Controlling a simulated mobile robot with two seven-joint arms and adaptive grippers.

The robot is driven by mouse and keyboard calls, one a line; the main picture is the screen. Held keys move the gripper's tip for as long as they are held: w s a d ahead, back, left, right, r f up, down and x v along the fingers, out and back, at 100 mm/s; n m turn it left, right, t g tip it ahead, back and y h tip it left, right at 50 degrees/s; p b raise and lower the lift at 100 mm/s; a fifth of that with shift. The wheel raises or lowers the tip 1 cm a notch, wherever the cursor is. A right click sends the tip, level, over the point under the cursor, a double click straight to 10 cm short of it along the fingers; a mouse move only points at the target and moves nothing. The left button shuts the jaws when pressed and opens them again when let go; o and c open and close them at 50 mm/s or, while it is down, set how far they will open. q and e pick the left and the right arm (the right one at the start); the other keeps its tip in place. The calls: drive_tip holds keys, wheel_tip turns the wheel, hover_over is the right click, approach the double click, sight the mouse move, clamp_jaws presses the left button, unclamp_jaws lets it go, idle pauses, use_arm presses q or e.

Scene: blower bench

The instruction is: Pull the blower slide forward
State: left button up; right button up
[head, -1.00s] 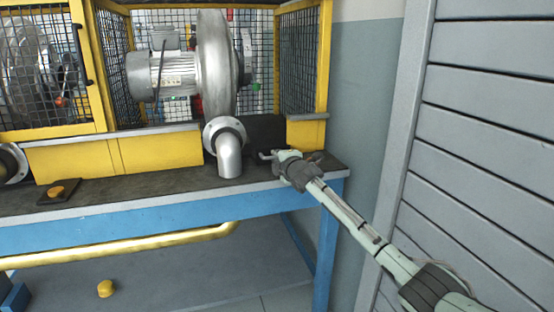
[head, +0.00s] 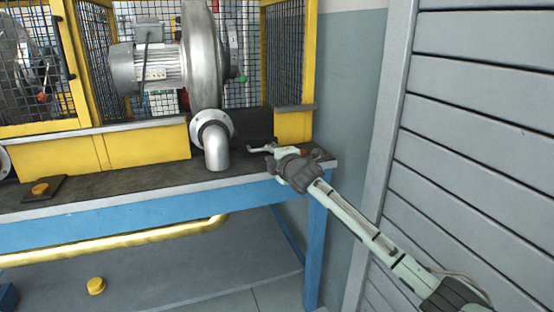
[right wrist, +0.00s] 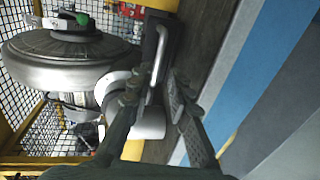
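The blower (head: 203,55) is a silver round housing with a motor (head: 150,68), inside a yellow mesh cage. Its bent outlet pipe (head: 216,150) points down at the bench front. A dark block (head: 254,124), seemingly the slide, sits right of the outlet. In the right wrist view a metal bar handle (right wrist: 160,50) stands on a dark part. My right gripper (head: 265,158) is low over the bench's right end, in front of the dark block. In the right wrist view its fingers (right wrist: 155,92) are apart, with the handle's near end between them; contact cannot be told. My left gripper is out of view.
The blue bench (head: 120,212) has a dark top, with a yellow button (head: 40,188) at left. A yellow pipe (head: 130,240) runs below its front. A grey slatted panel (head: 475,130) stands close on the right.

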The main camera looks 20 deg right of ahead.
drive_tip(key=s, duration=0.3)
drive_tip(key=s+r, duration=0.1)
drive_tip(key=s, duration=0.1)
drive_tip(key=shift+s, duration=0.25)
drive_tip(key=s+f+m+g, duration=0.25)
drive_tip(key=s+f, duration=0.35)
drive_tip(key=f, duration=0.3)
drive_tip(key=s+f+m+g+h, duration=0.1)
drive_tip(key=s+f+m+g, duration=0.15)
drive_tip(key=s+f, duration=0.5)
drive_tip(key=s+f+m+g, duration=0.1)
drive_tip(key=s+f+m, duration=0.3)
drive_tip(key=f, duration=0.7)
drive_tip(key=s+d+f+m+g, duration=0.1)
drive_tip(key=s+f+m+g, duration=0.1)
drive_tip(key=s+f, duration=0.3)
drive_tip(key=s+d+f+m+g, duration=0.1)
drive_tip(key=s+f, duration=0.4)
drive_tip(key=s, duration=0.8)
drive_tip(key=s+d+f+m+g, duration=0.1)
drive_tip(key=s+f+m+g, duration=0.2)
drive_tip(key=s+f, duration=0.3)
drive_tip(key=s+m, duration=0.1)
drive_tip(key=s, duration=0.3)
drive_tip(key=shift+d+m+g+h, duration=0.4)
